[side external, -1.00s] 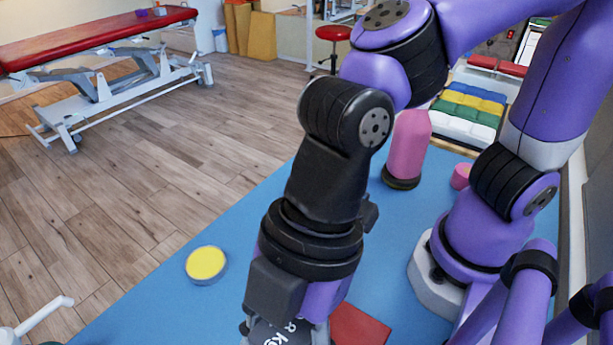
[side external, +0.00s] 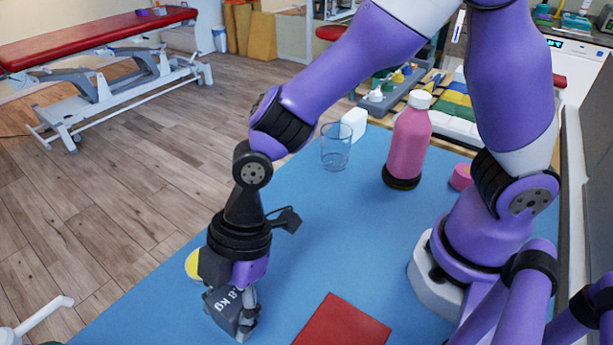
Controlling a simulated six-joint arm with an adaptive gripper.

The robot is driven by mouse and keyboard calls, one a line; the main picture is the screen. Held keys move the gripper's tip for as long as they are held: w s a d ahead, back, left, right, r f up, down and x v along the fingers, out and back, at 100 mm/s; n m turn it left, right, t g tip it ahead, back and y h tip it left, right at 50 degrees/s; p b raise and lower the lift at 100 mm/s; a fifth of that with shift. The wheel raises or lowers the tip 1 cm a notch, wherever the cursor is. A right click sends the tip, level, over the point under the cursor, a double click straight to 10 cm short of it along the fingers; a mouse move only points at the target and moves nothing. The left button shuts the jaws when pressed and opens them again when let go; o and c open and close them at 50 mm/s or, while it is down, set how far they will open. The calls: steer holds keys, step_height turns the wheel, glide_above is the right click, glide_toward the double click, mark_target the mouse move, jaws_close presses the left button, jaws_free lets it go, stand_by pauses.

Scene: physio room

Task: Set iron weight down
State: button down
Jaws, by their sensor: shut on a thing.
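The iron weight (side external: 224,306) is a dark grey block with white "8 kg" lettering, low over the blue mat at the front left. My gripper (side external: 240,312) points down and is shut on the weight. The weight looks at or very near the blue surface; I cannot tell whether it touches. A flat red square (side external: 342,326) lies on the blue surface to the right of the weight, apart from it.
A yellow-topped disc (side external: 193,264) sits just behind my gripper, partly hidden. A clear cup (side external: 336,148), a white block (side external: 354,123), a pink bottle (side external: 410,142) and a pink roll (side external: 461,177) stand farther back. The blue mat (side external: 310,235) is clear in the middle.

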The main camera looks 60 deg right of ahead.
steer(key=shift+f, duration=0.7)
steer(key=shift+f, duration=0.15)
steer(key=shift+c, duration=1.2)
jaws_free()
steer(key=v, duration=1.2)
steer(key=s+d+r+m+t+h, duration=0.1)
steer(key=d+r+m+t+h, duration=0.1)
steer(key=d+m, duration=0.7)
steer(key=s+d+r+m+t+h, duration=0.1)
steer(key=d+r+m+t+h, duration=0.1)
steer(key=d+m, duration=0.7)
steer(key=shift+s+d+r+t, duration=0.15)
steer(key=shift+d+r+t, duration=0.35)
steer(key=shift+d+t, duration=0.5)
steer(key=shift+d, duration=0.1)
